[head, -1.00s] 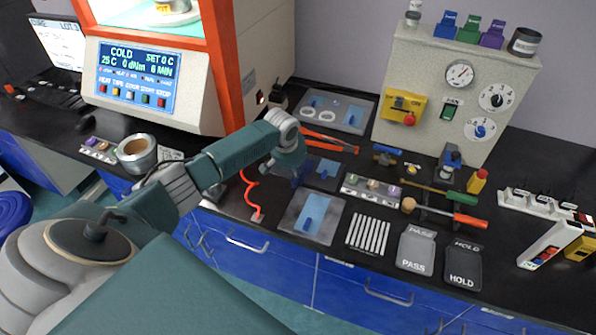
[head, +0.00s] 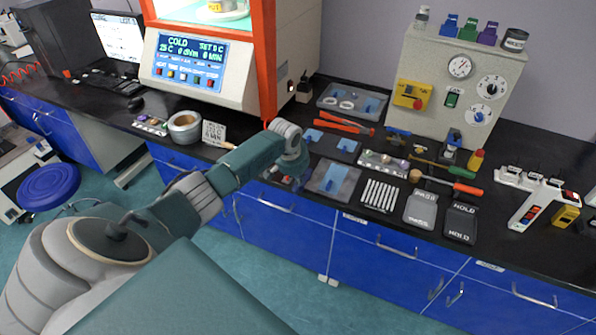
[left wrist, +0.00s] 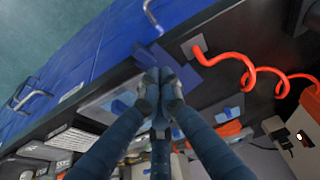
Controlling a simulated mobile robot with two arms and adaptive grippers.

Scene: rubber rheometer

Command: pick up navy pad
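My left gripper (head: 287,181) is at the counter's front edge, left of the clear sheet with a blue tab (head: 333,181). In the left wrist view its fingertips (left wrist: 160,88) are together on a dark navy piece, the navy pad (left wrist: 182,72), which sticks out past them. The fingers hide part of the pad, and it is hard to make out in the head view. The pad appears raised, over the counter's front edge. My right gripper is not in view.
A red coiled cord (left wrist: 255,75) lies close to the gripper. Small blue-tabbed pads (head: 346,145), a row of white strips (head: 380,194) and the PASS (head: 421,209) and HOLD (head: 461,222) plates lie to the right. The rheometer (head: 190,62) stands behind.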

